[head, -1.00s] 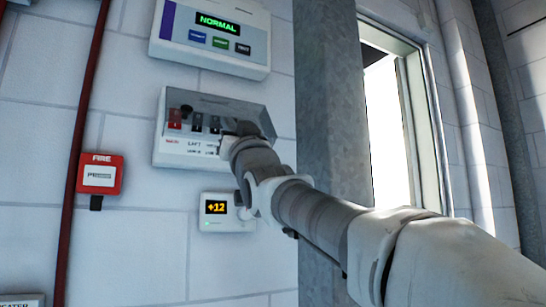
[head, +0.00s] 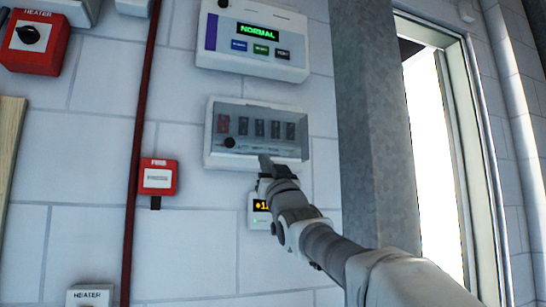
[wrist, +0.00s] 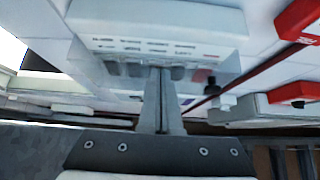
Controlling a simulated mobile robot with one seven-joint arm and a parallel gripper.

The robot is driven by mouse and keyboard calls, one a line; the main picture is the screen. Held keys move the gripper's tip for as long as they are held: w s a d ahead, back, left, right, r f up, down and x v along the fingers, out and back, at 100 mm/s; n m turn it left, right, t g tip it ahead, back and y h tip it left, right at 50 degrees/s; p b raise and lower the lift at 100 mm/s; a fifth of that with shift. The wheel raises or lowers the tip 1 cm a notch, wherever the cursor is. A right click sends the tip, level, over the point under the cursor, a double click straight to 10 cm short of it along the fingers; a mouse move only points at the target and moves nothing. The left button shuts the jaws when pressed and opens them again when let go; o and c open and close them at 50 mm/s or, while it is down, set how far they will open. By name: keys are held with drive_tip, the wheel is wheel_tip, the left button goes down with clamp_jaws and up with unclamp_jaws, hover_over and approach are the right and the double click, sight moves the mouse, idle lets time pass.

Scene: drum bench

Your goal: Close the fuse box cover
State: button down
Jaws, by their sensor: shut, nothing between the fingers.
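The fuse box (head: 207,158) is a white box on the wall, with a row of dark switches and a red one. Its clear cover (head: 285,149) hangs down in front of the switches in the head view. Its black knob (head: 230,142) is at the lower left. The wrist view is upside down; there the knob (wrist: 216,85) appears off the labelled face of the box (wrist: 150,25), so the cover seems not flush. The exact gap cannot be told. My gripper (head: 265,160) is shut and empty at the cover's lower edge; contact is unclear. Its fingers (wrist: 161,100) show together.
A panel reading NORMAL (head: 252,57) is above the box. A small display (head: 257,221) is below, partly behind my gripper. A red fire box (head: 158,177) and a red pipe (head: 137,140) are to the left. A grey pillar (head: 372,120) stands to the right.

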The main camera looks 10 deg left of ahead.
drive_tip(key=shift+w+a+f, duration=0.1)
drive_tip(key=shift+w, duration=0.1)
idle(0.5)
drive_tip(key=shift+f, duration=0.1)
drive_tip(key=b+v, duration=0.2)
drive_tip(key=v, duration=1.5)
drive_tip(key=shift+s, duration=0.15)
